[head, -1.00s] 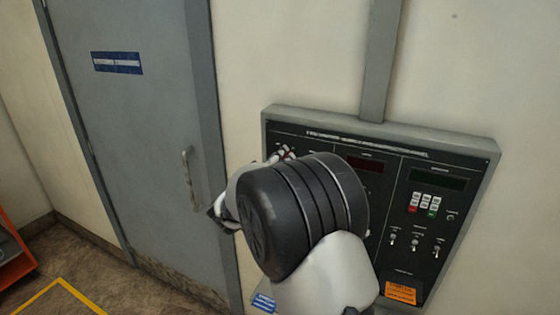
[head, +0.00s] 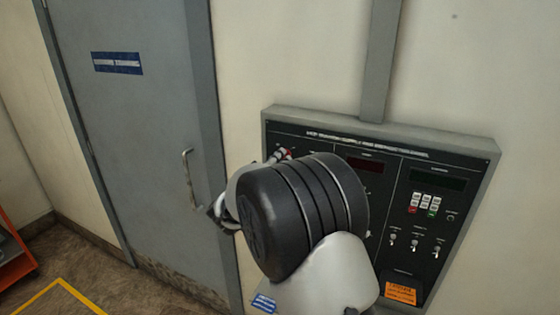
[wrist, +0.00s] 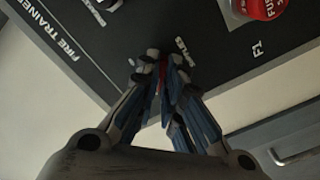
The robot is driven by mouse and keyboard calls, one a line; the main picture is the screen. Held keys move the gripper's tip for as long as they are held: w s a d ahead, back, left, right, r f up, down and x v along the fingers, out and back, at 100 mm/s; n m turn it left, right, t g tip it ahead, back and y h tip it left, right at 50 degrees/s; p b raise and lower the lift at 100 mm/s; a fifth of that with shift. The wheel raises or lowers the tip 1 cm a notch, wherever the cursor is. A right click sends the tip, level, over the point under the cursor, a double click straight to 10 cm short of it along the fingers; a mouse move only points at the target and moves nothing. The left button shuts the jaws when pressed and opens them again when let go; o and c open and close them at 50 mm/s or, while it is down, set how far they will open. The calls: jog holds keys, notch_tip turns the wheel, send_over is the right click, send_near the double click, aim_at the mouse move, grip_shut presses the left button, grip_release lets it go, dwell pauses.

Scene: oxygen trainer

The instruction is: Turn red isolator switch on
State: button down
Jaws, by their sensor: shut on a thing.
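The red isolator switch (wrist: 162,74) shows as a thin red strip between my fingertips in the wrist view; most of it is hidden by the fingers. My gripper (wrist: 160,64) is shut on it, close to the face of the dark panel (wrist: 225,60). In the head view my arm hides most of the gripper and the left part of the panel. Only a small pale and red bit shows there above my wrist, so the switch's position cannot be told.
A round red knob (wrist: 264,6) sits on the panel near the fingers. The grey panel frame (head: 485,180) holds displays, a keypad (head: 425,203) and several toggle switches. A grey door (head: 140,150) with a handle (head: 190,180) is at left.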

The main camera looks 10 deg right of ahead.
jog(key=shift+m, duration=0.3)
jog(key=m+b, duration=0.1)
jog(key=m, duration=0.2)
jog(key=shift+m, duration=0.4)
jog(key=m+b, duration=0.5)
jog(key=m, duration=0.4)
jog(key=shift+a+f+m+b, duration=0.1)
jog(key=shift+f+m+b, duration=0.05)
jog(key=shift+m+b, duration=1.2)
jog(key=shift+m, duration=0.75)
jog(key=c, duration=1.7)
grip_release()
